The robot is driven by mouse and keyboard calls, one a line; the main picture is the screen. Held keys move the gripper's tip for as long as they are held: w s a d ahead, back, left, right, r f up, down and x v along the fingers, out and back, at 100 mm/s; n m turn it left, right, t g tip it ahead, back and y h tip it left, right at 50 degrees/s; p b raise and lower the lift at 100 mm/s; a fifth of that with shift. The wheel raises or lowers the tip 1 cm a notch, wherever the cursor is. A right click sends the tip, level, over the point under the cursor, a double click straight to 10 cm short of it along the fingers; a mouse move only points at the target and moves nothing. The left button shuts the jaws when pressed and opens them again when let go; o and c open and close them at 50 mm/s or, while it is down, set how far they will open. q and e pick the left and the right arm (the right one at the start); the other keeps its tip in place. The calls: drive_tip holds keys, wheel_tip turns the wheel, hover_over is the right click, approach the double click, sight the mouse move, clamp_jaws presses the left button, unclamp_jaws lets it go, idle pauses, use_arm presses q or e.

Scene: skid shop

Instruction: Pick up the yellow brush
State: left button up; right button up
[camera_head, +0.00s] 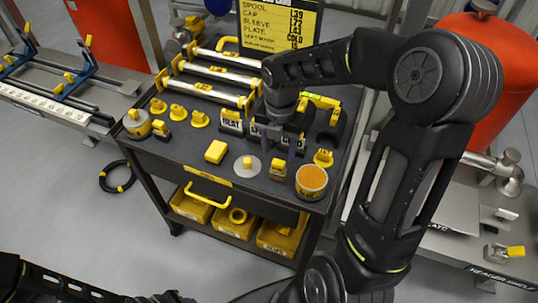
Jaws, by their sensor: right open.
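A dark cart top (195,150) holds several small yellow pieces. I cannot tell for sure which one is the brush. A plain yellow block (215,151) lies near the front of the cart, left of my right gripper. A yellow-topped upright piece (278,170) stands in front of that gripper. My right gripper (284,138) is over the cart, pointing down, open, among small labelled blocks. Its fingers are dark against the dark top, and the arm hides part of what lies behind. My left gripper is not visible; only part of my left arm shows at the bottom left.
White bars with yellow ends (215,80) lie across the cart's back. An orange-topped round tin (312,181) stands at its front right corner. A yellow sign (279,24) stands behind. Yellow bins (283,240) fill the lower shelf. A red tank (500,65) stands right.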

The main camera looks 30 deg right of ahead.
sight(278, 169)
drive_tip(key=shift+w, duration=0.2)
drive_tip(key=shift+s+r, duration=0.25)
drive_tip(key=shift+s, duration=0.5)
drive_tip(key=shift+w+f, duration=0.15)
drive_tip(key=shift+f, duration=0.45)
drive_tip(key=shift+w+f, duration=0.15)
drive_tip(key=shift+f, duration=0.45)
drive_tip(key=shift+s+f, duration=0.1)
drive_tip(key=shift+f, duration=0.15)
drive_tip(key=shift+f, duration=0.1)
drive_tip(key=shift+a+f, duration=0.1)
drive_tip(key=shift+f, duration=0.25)
wheel_tip(278, 169, down, 4)
drive_tip(key=shift+s+a+f+p, duration=0.1)
drive_tip(key=shift+a+f+p, duration=0.05)
drive_tip(key=shift+p, duration=0.3)
drive_tip(key=shift+c, duration=0.5)
